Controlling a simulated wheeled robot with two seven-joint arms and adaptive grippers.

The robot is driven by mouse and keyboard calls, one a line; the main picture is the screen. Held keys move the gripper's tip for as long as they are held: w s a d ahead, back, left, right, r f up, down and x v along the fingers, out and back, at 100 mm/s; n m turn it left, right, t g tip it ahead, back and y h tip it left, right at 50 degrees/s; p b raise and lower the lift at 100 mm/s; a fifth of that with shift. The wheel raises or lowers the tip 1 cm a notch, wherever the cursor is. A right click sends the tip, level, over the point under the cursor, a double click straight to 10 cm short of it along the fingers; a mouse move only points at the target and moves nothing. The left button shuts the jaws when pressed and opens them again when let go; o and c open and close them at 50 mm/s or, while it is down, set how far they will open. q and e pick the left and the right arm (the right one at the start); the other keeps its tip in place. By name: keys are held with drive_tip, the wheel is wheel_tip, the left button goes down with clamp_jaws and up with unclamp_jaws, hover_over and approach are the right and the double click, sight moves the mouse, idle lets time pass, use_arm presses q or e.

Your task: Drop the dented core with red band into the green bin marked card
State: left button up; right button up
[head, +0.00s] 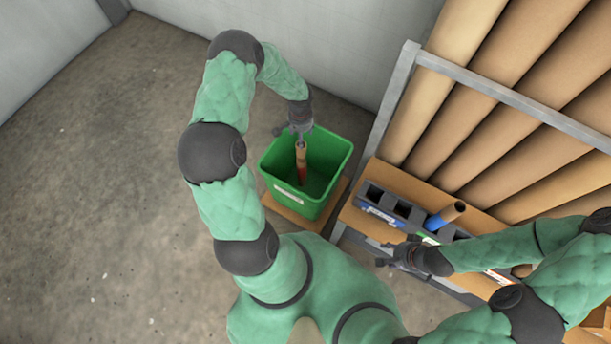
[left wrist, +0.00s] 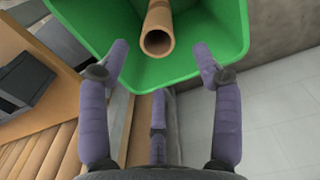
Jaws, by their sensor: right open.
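I cannot tell whether the core touches the bin floor. My right gripper (head: 392,256) is open and empty beside the rack.
A wooden bench (head: 405,181) right of the bin carries a row of dark compartments (head: 390,204) with a blue-banded core (head: 444,215). Large brown rolls (head: 500,90) lean behind a grey metal rail. The floor at left is clear.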

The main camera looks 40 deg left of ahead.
use_arm(q)
wheel_tip(320, 180, up, 12)
idle(0.8)
idle(0.3)
